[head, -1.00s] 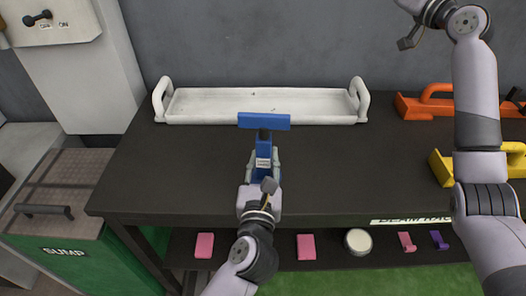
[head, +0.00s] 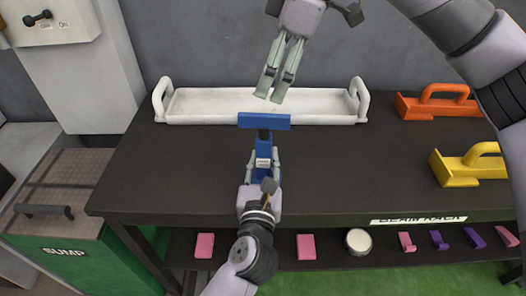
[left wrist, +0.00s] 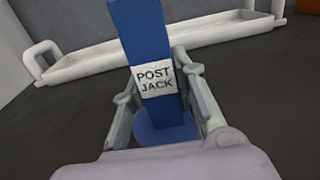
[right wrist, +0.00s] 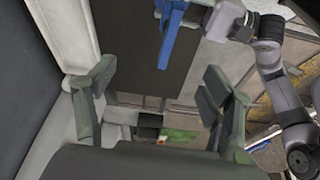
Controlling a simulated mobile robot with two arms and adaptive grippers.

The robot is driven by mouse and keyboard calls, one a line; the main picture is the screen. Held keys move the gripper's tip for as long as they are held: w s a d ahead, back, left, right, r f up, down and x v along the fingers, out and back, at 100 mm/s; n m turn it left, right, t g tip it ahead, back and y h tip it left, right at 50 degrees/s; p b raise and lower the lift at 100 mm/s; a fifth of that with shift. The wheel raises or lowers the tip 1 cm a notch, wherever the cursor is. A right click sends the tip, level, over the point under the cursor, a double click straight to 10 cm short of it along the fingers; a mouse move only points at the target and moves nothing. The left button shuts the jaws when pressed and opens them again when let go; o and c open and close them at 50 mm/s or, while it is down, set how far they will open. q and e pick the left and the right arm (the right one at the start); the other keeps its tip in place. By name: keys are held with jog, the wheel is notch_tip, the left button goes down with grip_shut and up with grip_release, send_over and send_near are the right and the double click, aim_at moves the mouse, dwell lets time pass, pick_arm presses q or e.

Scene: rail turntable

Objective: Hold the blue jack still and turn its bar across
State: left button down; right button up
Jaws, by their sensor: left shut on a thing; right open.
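The blue jack (head: 263,147) stands upright on the dark table, with a white label reading POST JACK in the left wrist view (left wrist: 155,85). Its blue bar (head: 264,122) lies left to right across the top in the head view. My left gripper (head: 263,167) is shut on the jack's post, one finger on each side, low down near its round base (left wrist: 165,132). My right gripper (head: 269,97) is open and empty, above and behind the bar, over the white tray. In the right wrist view, the jack (right wrist: 173,35) shows beyond the open fingers (right wrist: 155,95).
A white tray (head: 170,118) with two end handles lies behind the jack. An orange block with a handle (head: 435,104) and a yellow one (head: 470,168) stand at the right. Pink and purple pieces sit on the shelf below.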

aim_at(266, 114)
jog(key=shift+s+d+f+h, duration=0.35)
jog(key=shift+s+h, duration=0.05)
jog(key=x, duration=0.9)
jog(key=shift+s+a+f, duration=0.1)
jog(key=shift+s+f, duration=0.05)
jog(key=shift+f, duration=0.2)
jog(key=shift+c, duration=0.5)
grip_shut()
jog(key=shift+n+g, duration=0.6)
jog(key=shift+n, duration=1.2)
